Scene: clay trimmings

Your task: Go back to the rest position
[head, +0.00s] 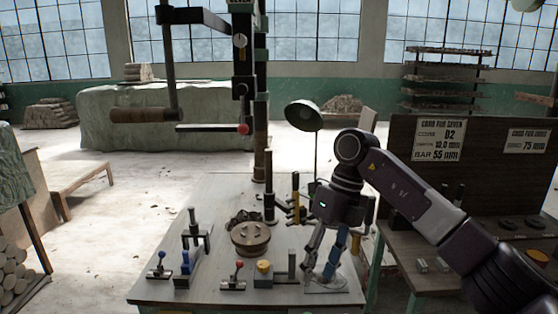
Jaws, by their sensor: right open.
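My right gripper (323,272) reaches in from the right, pointing down over the right part of the worktable (210,292). Its fingers are spread apart, low over a flat pale plate (345,287). A blue upright piece (335,258) shows at the fingers. I cannot tell whether they touch it. My left gripper is not in view.
A desk lamp (304,116) rises behind. A dark sign board (478,150) stands right.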

